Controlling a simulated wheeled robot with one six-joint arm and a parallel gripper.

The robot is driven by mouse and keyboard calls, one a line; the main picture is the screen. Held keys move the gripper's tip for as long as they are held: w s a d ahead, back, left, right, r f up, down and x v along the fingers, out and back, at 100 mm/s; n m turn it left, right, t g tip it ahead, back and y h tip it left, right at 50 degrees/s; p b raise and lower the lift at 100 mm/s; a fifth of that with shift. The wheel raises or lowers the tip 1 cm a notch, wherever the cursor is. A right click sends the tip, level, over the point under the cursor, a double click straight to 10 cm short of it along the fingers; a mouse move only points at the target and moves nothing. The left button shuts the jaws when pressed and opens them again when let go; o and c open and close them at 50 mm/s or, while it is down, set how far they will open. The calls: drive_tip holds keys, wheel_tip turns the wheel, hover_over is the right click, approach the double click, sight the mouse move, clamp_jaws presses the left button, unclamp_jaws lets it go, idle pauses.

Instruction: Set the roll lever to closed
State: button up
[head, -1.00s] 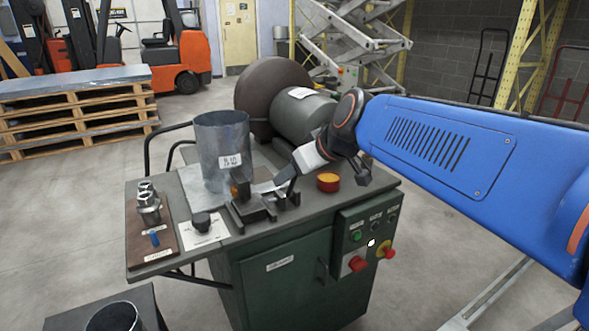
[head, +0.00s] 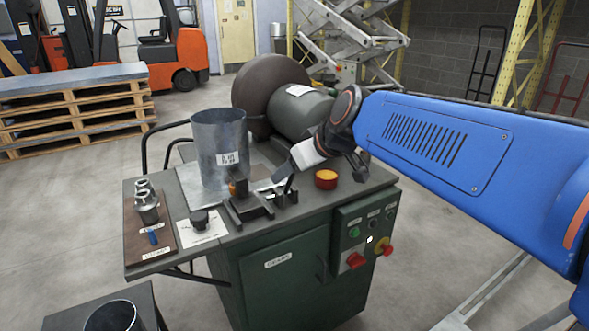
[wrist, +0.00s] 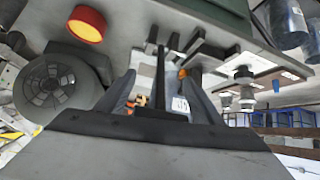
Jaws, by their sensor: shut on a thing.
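The green forming machine (head: 290,262) stands in the middle of the head view with a dark top. A dark upright bar, which looks like the roll lever (wrist: 160,62), stands between the fingers in the wrist view. My gripper (wrist: 161,76) is shut on this lever. In the head view my gripper (head: 290,183) reaches down from the right to the dark bracket (head: 248,208) on the machine top. The fingers and the lever are hard to tell apart there. A grey metal duct cylinder (head: 215,145) stands upright just left and behind.
A red-and-yellow round button (head: 326,179) sits right of my gripper. A panel (head: 364,230) with buttons is on the machine's front right. A board of small metal fittings (head: 147,205) and a black knob (head: 199,219) lie on the left.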

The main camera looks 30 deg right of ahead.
drive_tip(key=shift+a+r, duration=0.1)
drive_tip(key=shift+r, duration=0.1)
drive_tip(key=o, duration=1.5)
drive_tip(key=shift+s+a, duration=0.1)
drive_tip(key=shift+a, duration=0.05)
drive_tip(key=v, duration=1.2)
drive_tip(key=shift+f, duration=0.1)
